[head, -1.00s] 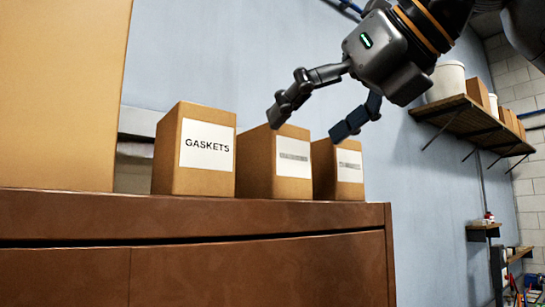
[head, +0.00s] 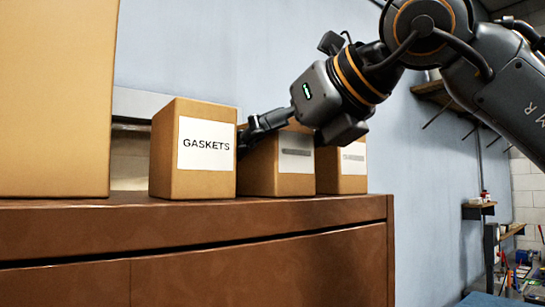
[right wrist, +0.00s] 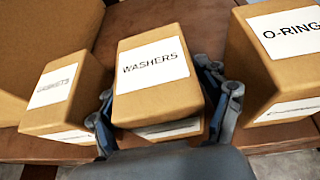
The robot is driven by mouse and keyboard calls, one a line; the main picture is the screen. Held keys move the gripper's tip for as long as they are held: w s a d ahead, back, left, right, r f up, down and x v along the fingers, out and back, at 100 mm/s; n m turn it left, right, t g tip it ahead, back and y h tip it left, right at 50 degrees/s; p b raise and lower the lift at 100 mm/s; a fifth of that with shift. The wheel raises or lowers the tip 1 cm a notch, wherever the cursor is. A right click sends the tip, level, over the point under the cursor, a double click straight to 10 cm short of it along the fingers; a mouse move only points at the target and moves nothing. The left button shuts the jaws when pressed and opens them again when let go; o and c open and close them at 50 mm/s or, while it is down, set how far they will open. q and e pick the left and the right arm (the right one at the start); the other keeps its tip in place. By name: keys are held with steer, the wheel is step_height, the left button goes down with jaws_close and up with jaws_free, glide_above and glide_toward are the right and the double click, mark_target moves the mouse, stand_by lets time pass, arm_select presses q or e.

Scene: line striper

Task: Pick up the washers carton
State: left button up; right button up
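The washers carton (right wrist: 155,90) is a brown box with a white label reading WASHERS on its top, in the middle of the right wrist view. In the head view it is the middle carton (head: 258,165) on the brown cabinet (head: 250,260), its front label unreadable. My right gripper (head: 285,128) is over it from above. Its fingers are spread, one on each side of the carton, in the right wrist view (right wrist: 160,95). One finger is in the gap beside the gaskets carton (head: 205,150). I cannot tell if either finger touches the washers carton. My left gripper is not in view.
The gaskets carton stands close on the left. An O-ring carton (right wrist: 275,60) stands close on the right; it also shows in the head view (head: 341,168). A large brown box (head: 55,100) fills the far left. A wall shelf (head: 450,105) is at right behind my arm.

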steer(key=c, duration=0.7)
steer(key=shift+c, duration=0.9)
steer(key=shift+r, duration=0.15)
